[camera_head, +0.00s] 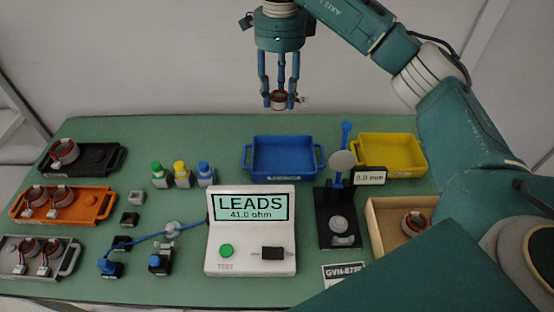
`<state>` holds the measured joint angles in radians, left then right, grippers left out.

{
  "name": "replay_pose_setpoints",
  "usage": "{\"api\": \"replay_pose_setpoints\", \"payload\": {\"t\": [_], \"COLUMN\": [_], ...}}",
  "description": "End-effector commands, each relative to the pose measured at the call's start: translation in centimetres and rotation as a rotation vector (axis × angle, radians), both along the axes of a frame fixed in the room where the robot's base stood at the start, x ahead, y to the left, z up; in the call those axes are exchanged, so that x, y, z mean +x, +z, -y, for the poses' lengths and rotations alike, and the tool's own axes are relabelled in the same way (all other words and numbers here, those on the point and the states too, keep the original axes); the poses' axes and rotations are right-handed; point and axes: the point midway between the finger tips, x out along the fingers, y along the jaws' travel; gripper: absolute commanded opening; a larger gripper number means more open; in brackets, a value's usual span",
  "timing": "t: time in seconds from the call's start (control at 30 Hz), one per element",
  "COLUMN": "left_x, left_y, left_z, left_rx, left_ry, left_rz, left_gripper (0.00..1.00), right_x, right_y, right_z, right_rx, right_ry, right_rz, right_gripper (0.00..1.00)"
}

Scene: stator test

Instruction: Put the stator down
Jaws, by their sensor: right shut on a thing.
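My right gripper (278,88) points down from the top of the view, its blue fingers shut on a stator (279,100), a small copper-brown ring. It holds the stator high, in line with the blue tray (285,176) in the picture and clear of it. The blue tray looks empty. The yellow tray (420,158), at the back right, is partly hidden behind my right arm. The test unit (249,258) in the middle front reads "LEADS 41.0 ohm". My left gripper is not in view.
Black (92,172), orange (92,213) and grey (70,262) trays with stators stand at the left. A gauge stand (340,242) reads 0.0 mm. A wooden box (376,228) holds a stator (414,223). Coloured bottles (181,178) and cabled clips (110,268) stand left of the test unit.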

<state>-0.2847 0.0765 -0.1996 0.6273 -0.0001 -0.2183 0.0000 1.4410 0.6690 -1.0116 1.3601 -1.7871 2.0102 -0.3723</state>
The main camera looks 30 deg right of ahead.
Motion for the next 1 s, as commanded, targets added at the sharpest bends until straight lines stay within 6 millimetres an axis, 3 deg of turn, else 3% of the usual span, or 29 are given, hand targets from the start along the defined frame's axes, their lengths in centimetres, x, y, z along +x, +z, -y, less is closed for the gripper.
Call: {"api": "replay_pose_setpoints", "payload": {"t": [0.03,0.4,0.57,0.77,1.0], "left_x": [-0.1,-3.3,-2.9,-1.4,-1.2], "left_y": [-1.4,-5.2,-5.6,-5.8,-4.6], "left_z": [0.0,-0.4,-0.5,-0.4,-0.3], "left_rx": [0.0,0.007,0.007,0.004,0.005], "left_ry": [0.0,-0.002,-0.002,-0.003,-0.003], "left_rz": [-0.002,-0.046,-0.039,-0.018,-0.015], "left_gripper": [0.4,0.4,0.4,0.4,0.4], "right_x": [0.0,0.0,-0.1,-0.3,-0.3], "right_y": [-1.3,-5.0,-6.7,-11.8,-17.5], "right_z": [0.0,0.0,-0.1,-0.2,0.0], "right_rx": [0.0,0.0,0.002,0.003,0.001], "right_ry": [0.001,0.002,0.005,0.004,0.002], "right_rz": [0.001,0.001,-0.002,-0.006,-0.004], "right_gripper": [0.02,0.02,0.02,0.02,0.02]}}
